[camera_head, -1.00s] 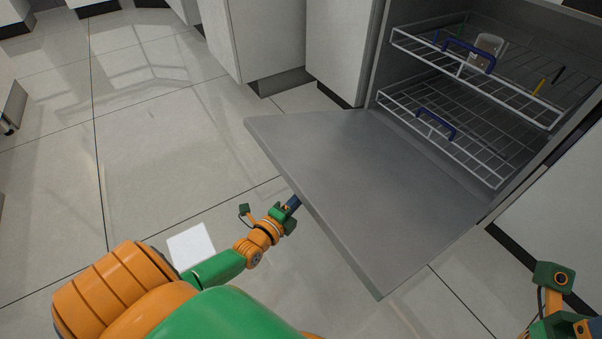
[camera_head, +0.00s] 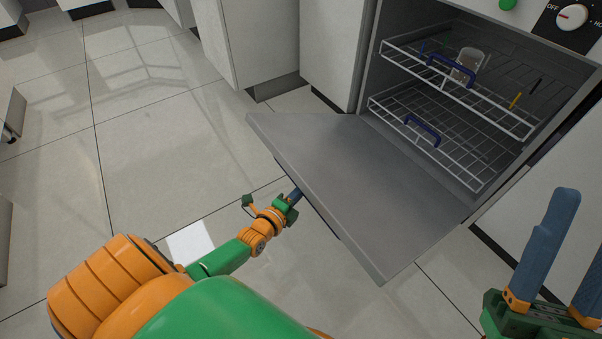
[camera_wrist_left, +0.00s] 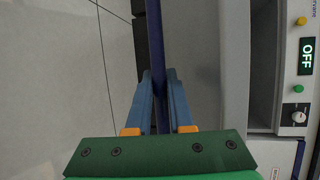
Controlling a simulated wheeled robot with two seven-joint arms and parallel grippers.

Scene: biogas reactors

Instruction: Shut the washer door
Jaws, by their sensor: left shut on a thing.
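The washer door (camera_head: 350,190) is a flat grey panel. It hangs open, folded down and outward from the front of the washer (camera_head: 367,60). A dark blue handle bar (camera_wrist_left: 155,50) runs up between the blue fingers of my left gripper (camera_wrist_left: 159,85) in the left wrist view. The gripper is shut on this bar. In the head view my left gripper (camera_head: 296,194) is at the door's outer edge, and the door hides most of the handle. My right gripper (camera_head: 583,225) is at the lower right, fingers spread and empty, apart from the door.
Inside the washer are an upper wire rack (camera_head: 455,84) and a lower one (camera_head: 430,140), with blue handles. A glass beaker (camera_head: 468,63) stands on the upper rack. A control panel (camera_wrist_left: 300,70) reads OFF. White cabinets (camera_head: 250,45) stand to the left. The tiled floor is clear.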

